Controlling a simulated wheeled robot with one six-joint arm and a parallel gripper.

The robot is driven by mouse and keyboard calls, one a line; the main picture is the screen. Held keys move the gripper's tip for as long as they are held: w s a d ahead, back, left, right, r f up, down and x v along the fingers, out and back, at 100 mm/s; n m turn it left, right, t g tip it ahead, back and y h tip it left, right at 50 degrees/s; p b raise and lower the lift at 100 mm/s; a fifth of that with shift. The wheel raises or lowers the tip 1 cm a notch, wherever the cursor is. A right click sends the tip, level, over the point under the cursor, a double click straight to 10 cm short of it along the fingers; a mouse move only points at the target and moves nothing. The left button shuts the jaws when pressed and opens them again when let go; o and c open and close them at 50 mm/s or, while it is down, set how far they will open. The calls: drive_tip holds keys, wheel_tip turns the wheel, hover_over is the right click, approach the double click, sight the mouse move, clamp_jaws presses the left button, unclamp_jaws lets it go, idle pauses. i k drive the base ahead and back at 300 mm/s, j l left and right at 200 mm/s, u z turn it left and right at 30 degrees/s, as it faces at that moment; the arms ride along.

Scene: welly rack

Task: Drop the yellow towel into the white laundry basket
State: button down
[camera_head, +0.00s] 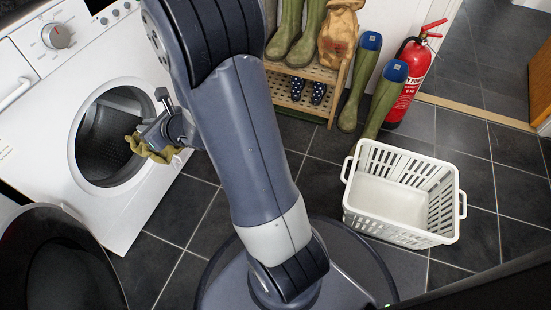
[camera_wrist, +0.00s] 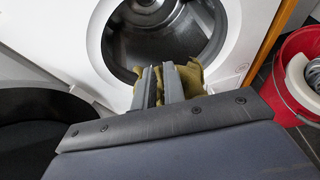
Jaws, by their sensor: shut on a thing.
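The yellow towel (camera_head: 150,149) is crumpled and olive-yellow. My gripper (camera_head: 162,125) is shut on it in front of the washing machine's open drum, at the left of the head view. In the wrist view the towel (camera_wrist: 190,80) bunches around and behind the fingers of my gripper (camera_wrist: 160,72), which hide part of it. The white laundry basket (camera_head: 366,205) stands on the floor at the right of the head view, well apart from my gripper. Its bottom looks empty.
The washing machine (camera_head: 57,97) stands at left with its round door (camera_head: 45,235) swung open. A wooden rack (camera_head: 338,85) holds boots; green wellies (camera_head: 357,85) and a red fire extinguisher (camera_head: 414,75) stand nearby. A red bucket (camera_wrist: 290,85) shows in the wrist view. Tiled floor is clear before the basket.

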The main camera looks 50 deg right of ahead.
sight(390, 211)
drive_tip(key=z, duration=3.1)
drive_tip(key=k+j+z, duration=0.2)
drive_tip(key=j, duration=0.15)
drive_tip(key=j+z, duration=0.15)
drive_tip(key=j, duration=0.15)
drive_tip(key=k, duration=0.05)
